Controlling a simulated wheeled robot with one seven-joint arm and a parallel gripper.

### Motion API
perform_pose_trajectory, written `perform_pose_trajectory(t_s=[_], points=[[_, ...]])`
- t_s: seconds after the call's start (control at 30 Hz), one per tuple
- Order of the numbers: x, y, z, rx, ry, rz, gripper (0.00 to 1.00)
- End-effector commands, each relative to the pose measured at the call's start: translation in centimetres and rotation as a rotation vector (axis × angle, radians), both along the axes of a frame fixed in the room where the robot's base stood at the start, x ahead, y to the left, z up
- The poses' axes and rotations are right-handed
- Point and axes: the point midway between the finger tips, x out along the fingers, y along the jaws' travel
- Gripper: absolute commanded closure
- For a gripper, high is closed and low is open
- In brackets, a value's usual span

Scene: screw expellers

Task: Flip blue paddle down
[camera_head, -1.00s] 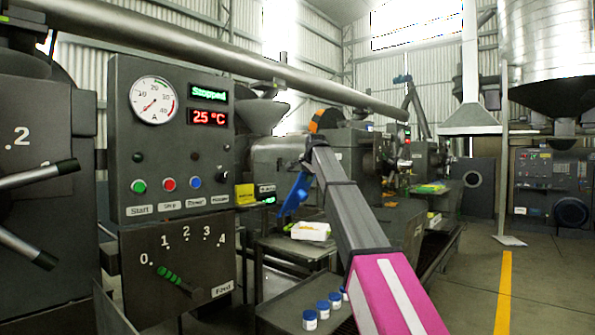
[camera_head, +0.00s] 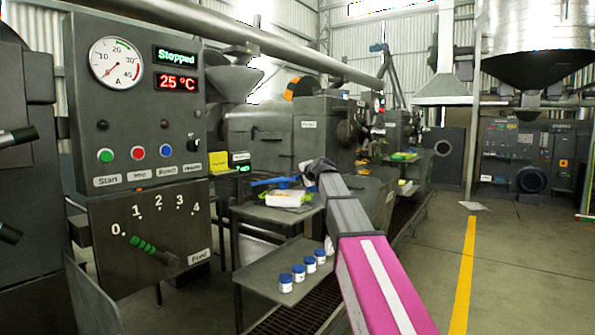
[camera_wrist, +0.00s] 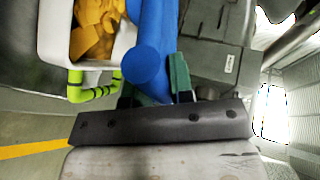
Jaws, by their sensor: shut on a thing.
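The blue paddle (camera_head: 272,182) shows in the head view as a nearly level blue bar just left of my gripper, above a white tray. In the wrist view, the blue paddle (camera_wrist: 152,40) runs up from between my fingers, with a rounded blue end facing the camera. My gripper (camera_wrist: 154,88) has green finger pads either side of the blue part and is shut on it. In the head view, my arm's dark wrist hides the fingers, and where the paddle's far end attaches cannot be told.
The white tray (camera_head: 286,198) stands on a metal stand; in the wrist view, a white container (camera_wrist: 60,35) holds yellow pieces, with a green handle (camera_wrist: 92,93) close left of my gripper. Several blue-capped jars (camera_head: 298,272) line a lower shelf. A control panel (camera_head: 135,110) stands left.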

Motion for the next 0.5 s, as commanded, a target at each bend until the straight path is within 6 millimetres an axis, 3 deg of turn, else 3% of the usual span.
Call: perform_pose_trajectory(t_s=[0.2, 0.5], points=[[-0.3, -0.2, -1.9, -0.012, 0.008, 0.005, 1.00], [-0.3, -0.2, -2.5, -0.016, 0.009, 0.006, 1.00]])
